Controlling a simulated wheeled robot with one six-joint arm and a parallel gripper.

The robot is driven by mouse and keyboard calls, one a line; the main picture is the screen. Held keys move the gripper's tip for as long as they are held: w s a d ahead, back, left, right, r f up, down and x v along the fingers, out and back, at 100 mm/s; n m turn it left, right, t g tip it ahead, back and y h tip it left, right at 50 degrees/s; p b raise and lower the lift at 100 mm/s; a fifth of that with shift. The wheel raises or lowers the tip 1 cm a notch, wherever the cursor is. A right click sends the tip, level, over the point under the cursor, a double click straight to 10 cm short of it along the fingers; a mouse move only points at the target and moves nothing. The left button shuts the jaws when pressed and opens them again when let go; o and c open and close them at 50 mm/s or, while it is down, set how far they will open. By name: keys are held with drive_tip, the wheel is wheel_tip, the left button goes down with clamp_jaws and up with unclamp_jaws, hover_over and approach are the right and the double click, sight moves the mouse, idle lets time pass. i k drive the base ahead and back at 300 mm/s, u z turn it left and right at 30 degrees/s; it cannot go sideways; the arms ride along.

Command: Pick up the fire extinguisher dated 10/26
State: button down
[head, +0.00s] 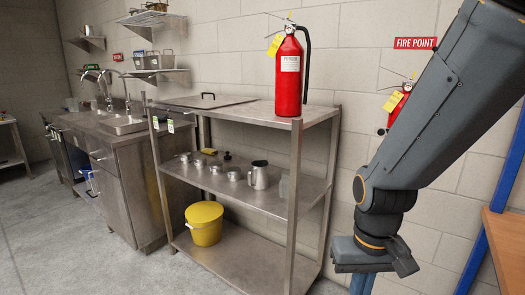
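A red fire extinguisher (289,78) stands upright on the top of the steel shelf unit, with a black hose on its right, a white label and a yellow tag (275,45). A second red extinguisher (398,104) is against the wall under the FIRE POINT sign, with its own yellow tag (393,102); my arm hides part of it. The dates on both tags are too small to read. My gripper (375,264) hangs low at the right, right of the shelf unit and apart from both extinguishers. Its fingers are not clear enough to show whether they are open.
The steel shelf unit (245,115) holds a lid or tray, metal jugs and pots, and a yellow bucket (205,223) below. A sink counter (118,124) stands left. A wooden surface (507,238) and blue posts are at right. Grey floor at the lower left is clear.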

sight(290, 54)
drive_tip(key=k, duration=0.65)
drive_tip(key=u, duration=0.6)
drive_tip(key=i, duration=1.3)
drive_tip(key=z, duration=0.65)
drive_tip(key=i, duration=0.55)
drive_tip(key=z, duration=0.5)
